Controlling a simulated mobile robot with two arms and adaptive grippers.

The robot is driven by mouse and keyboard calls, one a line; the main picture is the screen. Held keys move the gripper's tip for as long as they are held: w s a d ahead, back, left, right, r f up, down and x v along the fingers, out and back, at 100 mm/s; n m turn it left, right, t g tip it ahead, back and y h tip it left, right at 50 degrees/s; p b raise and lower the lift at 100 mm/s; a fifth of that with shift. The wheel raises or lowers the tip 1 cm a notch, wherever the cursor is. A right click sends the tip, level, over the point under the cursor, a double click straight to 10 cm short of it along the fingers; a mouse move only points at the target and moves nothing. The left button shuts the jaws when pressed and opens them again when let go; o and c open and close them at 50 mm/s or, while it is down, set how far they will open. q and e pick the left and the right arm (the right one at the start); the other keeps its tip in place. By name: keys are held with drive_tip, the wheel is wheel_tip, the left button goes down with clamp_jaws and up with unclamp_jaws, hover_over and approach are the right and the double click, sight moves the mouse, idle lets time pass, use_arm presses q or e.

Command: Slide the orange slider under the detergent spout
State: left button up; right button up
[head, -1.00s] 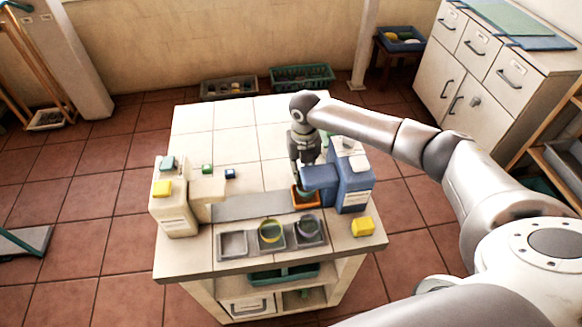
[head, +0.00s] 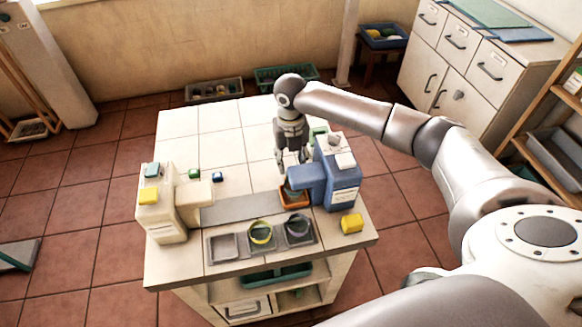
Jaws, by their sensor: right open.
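The orange slider (head: 294,202) is a small tray at the right end of the grey track (head: 240,208) on the tabletop. It sits under the spout of the blue dispenser (head: 342,183), and something teal shows inside it. I cannot tell from here which dispenser holds detergent. A cream dispenser (head: 163,217) with a spout stands at the left end of the track. My right gripper (head: 292,163) is open and empty, pointing down just behind the orange slider and apart from it, left of the blue dispenser. My left gripper is not in view.
Grey square holders (head: 222,247) line the front edge, two with rings, one yellow-green (head: 260,232) and one dark. A yellow block (head: 352,223) lies at the front right. Small green (head: 194,173) and blue blocks lie behind the track. The back left tabletop is clear.

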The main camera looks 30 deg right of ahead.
wheel_tip(320, 180, up, 8)
drive_tip(key=shift+f, duration=0.1)
idle(0.6)
